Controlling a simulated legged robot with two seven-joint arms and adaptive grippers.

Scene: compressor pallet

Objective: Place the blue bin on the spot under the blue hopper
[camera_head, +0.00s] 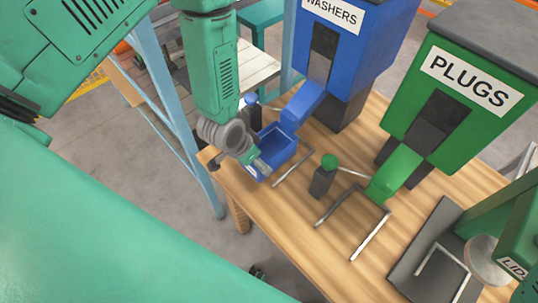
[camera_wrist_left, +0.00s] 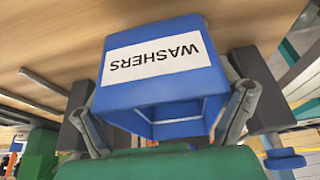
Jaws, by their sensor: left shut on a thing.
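The blue bin (camera_head: 279,146) is at the table's left edge, under the lower end of the chute of the blue hopper (camera_head: 352,45) labelled WASHERS. My left gripper (camera_head: 252,161) is shut on the bin from the near-left side. In the left wrist view the bin (camera_wrist_left: 165,88) sits between the two fingers (camera_wrist_left: 163,115), its WASHERS label upside down. A metal bracket (camera_head: 295,166) on the table runs along the bin's right side. I cannot tell whether the bin rests on the table or hangs just above it. My right gripper is not in view.
A black post with a blue knob (camera_head: 252,108) stands close behind the bin. A post with a green knob (camera_head: 325,176) stands to its right. The green PLUGS hopper (camera_head: 456,95) and another bracket (camera_head: 372,236) are further right. The wooden table (camera_head: 300,235) is bare in front.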

